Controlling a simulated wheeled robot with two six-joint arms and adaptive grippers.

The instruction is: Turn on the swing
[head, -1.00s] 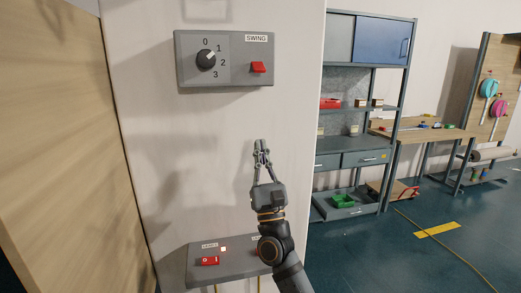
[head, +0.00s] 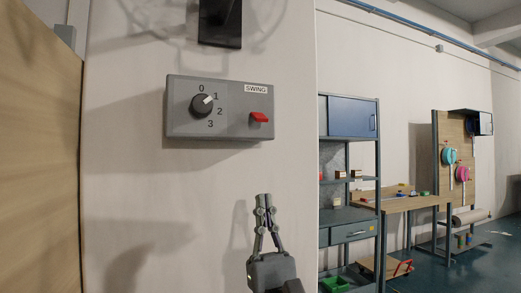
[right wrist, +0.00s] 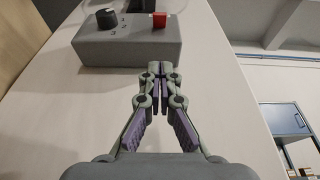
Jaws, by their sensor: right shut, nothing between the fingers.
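A grey control box (head: 233,128) labelled SWING is mounted on the pale wall. It has a black rotary knob (head: 201,106) with marks 0 to 3, its white pointer towards 1. A red switch (head: 259,118) sits on its right side under the label. My right gripper (head: 262,198) points up, shut and empty, below the red switch and apart from the box. In the right wrist view the closed fingertips (right wrist: 158,68) are just below the box (right wrist: 130,48), with the red switch (right wrist: 159,19) and knob (right wrist: 106,18) beyond. My left gripper is out of view.
A wooden panel (head: 38,150) stands at the left. A shelf unit with a blue door (head: 352,120) and a workbench (head: 410,202) stand to the right, beyond the wall's edge. A dark fixture (head: 220,25) is above the box.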

